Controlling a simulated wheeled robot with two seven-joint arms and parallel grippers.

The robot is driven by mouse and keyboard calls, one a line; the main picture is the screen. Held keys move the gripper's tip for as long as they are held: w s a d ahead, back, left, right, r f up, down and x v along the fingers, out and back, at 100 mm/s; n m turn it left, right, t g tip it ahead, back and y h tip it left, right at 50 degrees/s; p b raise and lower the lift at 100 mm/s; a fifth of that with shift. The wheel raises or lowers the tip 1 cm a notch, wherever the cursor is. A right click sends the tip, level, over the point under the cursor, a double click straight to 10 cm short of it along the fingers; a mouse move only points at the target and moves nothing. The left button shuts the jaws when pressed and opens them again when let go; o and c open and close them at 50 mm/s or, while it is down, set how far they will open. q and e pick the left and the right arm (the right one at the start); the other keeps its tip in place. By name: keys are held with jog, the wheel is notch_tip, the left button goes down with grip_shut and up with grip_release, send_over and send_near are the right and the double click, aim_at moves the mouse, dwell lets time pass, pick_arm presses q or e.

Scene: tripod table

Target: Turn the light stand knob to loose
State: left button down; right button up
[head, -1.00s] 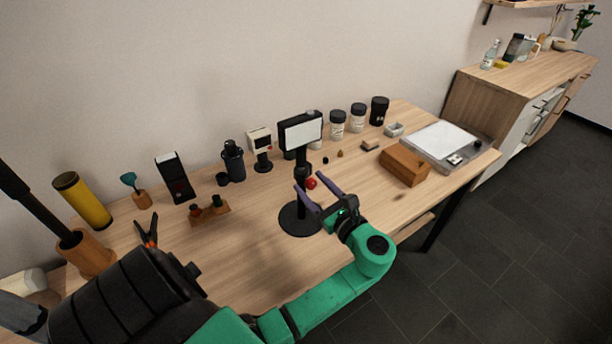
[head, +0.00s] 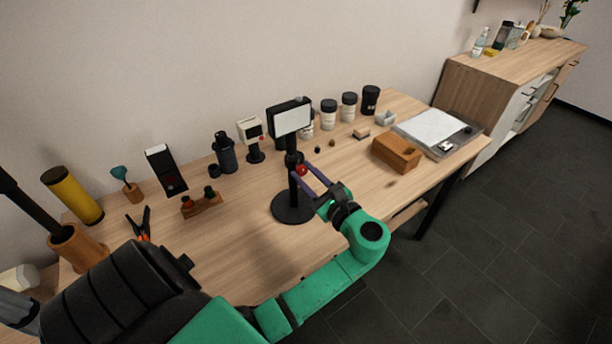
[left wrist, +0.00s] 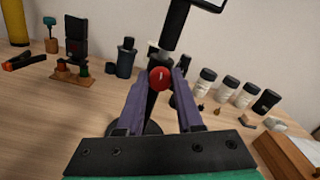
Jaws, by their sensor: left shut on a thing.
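The light stand (head: 292,207) stands upright on the wooden table, with a round black base, a black pole and a white lamp panel (head: 292,121) on top. Its red knob (head: 301,170) sits on the pole below the panel. My left gripper (head: 300,171) is shut on the red knob, with one purple finger on each side. In the left wrist view the knob (left wrist: 159,79) shows between the fingertips, in front of the pole. The fingers hide part of the pole and base there. My right gripper is not in view.
A wooden box (head: 397,152) and a grey device with a white top (head: 432,127) lie at the right. Several dark-lidded jars (head: 349,107) stand behind. A navy bottle (head: 225,155) and a small wooden holder (head: 203,203) are to the left. The table front is clear.

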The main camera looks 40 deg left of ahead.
pick_arm(q)
jog(key=n+b, duration=0.2)
jog(key=n, duration=0.1)
jog(key=shift+f+n, duration=0.3)
jog(key=shift+f, duration=0.05)
jog(key=n+b, duration=0.3)
jog(key=shift+n, duration=0.3)
jog(key=n+b, duration=0.8)
jog(key=b, duration=0.1)
jog(key=shift+n, duration=0.4)
jog(key=shift+r+n+b, duration=0.2)
jog(key=shift+n+b, duration=0.9)
jog(key=shift+b, duration=0.2)
jog(key=c, duration=0.5)
grip_release()
jog(key=shift+c, duration=0.2)
